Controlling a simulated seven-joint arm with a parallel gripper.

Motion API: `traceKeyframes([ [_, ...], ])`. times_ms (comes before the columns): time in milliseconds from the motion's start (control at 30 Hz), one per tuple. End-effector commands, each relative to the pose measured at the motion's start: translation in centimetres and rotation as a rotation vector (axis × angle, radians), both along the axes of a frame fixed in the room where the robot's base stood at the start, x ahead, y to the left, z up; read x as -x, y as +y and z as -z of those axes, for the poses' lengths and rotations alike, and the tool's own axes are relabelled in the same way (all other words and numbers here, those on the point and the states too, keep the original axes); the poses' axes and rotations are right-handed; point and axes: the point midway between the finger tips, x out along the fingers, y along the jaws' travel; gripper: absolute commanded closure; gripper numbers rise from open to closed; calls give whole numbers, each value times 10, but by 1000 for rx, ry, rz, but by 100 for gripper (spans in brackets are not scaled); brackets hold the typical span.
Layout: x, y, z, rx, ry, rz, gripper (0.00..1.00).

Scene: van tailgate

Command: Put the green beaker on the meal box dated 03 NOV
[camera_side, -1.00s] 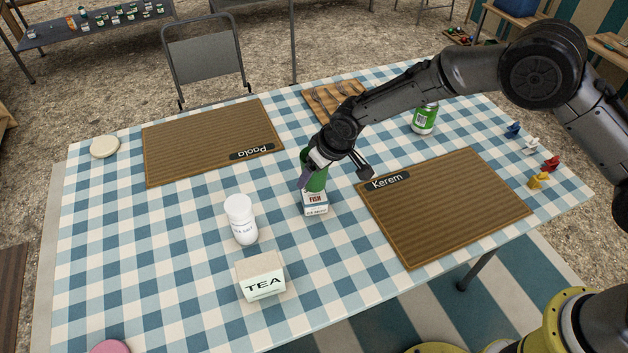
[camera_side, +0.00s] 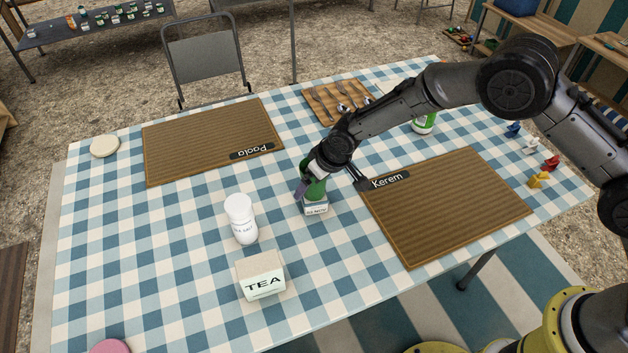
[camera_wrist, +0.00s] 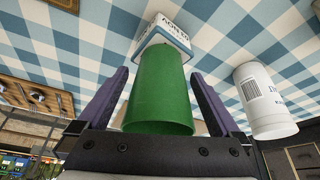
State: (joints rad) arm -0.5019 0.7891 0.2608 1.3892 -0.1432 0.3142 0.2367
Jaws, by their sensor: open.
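The green beaker (camera_side: 316,190) is upright over the top of a small white meal box (camera_side: 316,210) near the table's middle and appears to rest on it. In the wrist view the beaker (camera_wrist: 160,92) fills the centre, and the box (camera_wrist: 174,28) shows beyond its far end with printed date text, seen upside down and too small to read surely. My gripper (camera_side: 330,186) is open around the beaker; it also shows in the wrist view (camera_wrist: 160,76), with a gap between each finger and the beaker's sides. The box top is mostly hidden.
A white salt jar (camera_side: 241,220) and a TEA box (camera_side: 262,277) stand left and in front. The Kerem mat (camera_side: 445,210) is close on the right, the Paola mat (camera_side: 210,140) at back left. A green-and-white can (camera_side: 424,124) stands behind my arm.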

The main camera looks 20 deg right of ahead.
Motion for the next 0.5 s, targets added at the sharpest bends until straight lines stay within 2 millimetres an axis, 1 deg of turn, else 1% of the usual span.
traceKeyframes([
  [133, 0, 0, -5, 0, 0, 0, 0],
  [233, 4, -2, -17, -1, -2, 0, 0],
  [367, 13, -5, -40, -2, -4, 0, 0],
  [500, 24, -9, -68, -1, -4, -1, 0],
])
